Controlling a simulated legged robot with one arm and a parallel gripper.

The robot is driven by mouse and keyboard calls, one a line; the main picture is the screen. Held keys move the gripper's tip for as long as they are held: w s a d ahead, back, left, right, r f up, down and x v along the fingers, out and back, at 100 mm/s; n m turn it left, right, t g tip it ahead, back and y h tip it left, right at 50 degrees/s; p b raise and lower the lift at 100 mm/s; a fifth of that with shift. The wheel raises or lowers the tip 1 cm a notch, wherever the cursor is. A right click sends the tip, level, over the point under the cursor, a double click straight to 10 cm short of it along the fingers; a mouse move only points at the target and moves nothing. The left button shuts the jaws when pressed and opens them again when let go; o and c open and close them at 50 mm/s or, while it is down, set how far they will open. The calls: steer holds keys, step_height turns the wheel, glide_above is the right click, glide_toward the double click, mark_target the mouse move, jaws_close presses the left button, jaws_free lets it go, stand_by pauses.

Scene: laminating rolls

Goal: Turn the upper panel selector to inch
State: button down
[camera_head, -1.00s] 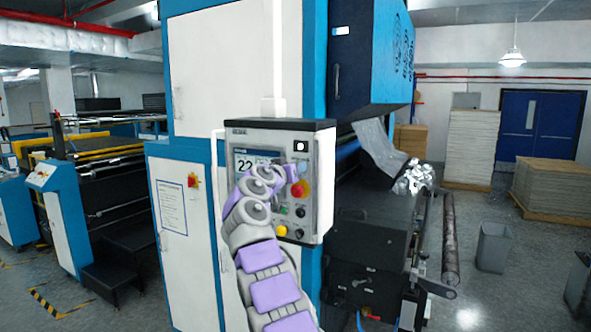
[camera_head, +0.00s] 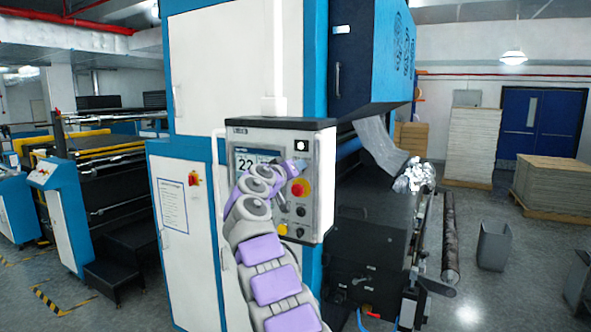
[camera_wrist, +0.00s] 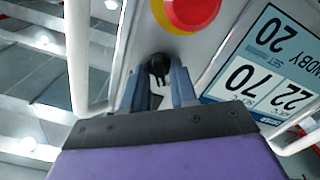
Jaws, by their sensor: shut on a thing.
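The grey control panel (camera_head: 243,140) hangs on the front of the blue and white machine. In the wrist view, a black selector knob (camera_wrist: 160,66) sits between the two fingers of my gripper (camera_wrist: 159,82), close to the red button on its yellow base (camera_wrist: 190,12). My gripper is shut on this knob. In the head view my gripper (camera_head: 302,167) is at the panel's upper right, above the red button (camera_head: 300,188), and hides the knob. The knob's pointer and position labels cannot be read.
The panel's display (camera_head: 244,160) shows 22 and is partly behind my arm; it appears upside down in the wrist view (camera_wrist: 270,62). Lower knobs (camera_head: 300,211) and a yellow button (camera_head: 282,229) sit beside my arm. A white rail (camera_head: 327,190) borders the panel.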

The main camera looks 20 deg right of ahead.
steer(key=shift+w+f, duration=0.1)
steer(key=c, duration=1.2)
jaws_free()
steer(key=shift+w+a, duration=0.1)
steer(key=shift+w, duration=0.05)
steer(key=b+v, duration=0.4)
steer(key=v, duration=1.3)
steer(key=shift+a+b, duration=0.2)
steer(key=shift+b, duration=0.1)
steer(key=shift+f, duration=0.1)
